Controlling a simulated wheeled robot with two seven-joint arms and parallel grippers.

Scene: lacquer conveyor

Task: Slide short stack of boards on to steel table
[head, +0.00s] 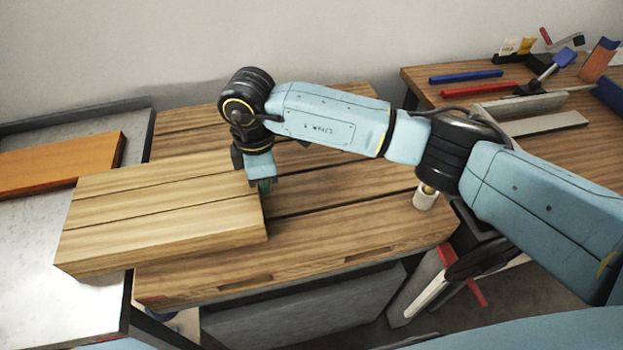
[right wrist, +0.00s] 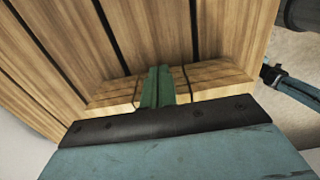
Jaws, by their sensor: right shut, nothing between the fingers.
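The short stack of light boards (head: 165,205) lies across the gap between the slatted wooden table (head: 330,240) and the steel table (head: 38,245). Its left end rests over the steel top and its right end over the wooden table. My right gripper (head: 264,187) is at the right end of the stack, pointing down, its fingers partly hidden by its own body. In the right wrist view its green fingers (right wrist: 157,85) are together and empty, close against wood. I cannot tell whether they touch it. My left gripper is out of view.
An orange board (head: 55,165) lies on the steel table behind the stack's left end. A white cup-like item (head: 424,198) is at the wooden table's right edge. A second wooden table (head: 445,97) at the back right holds blue and red bars and tools.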

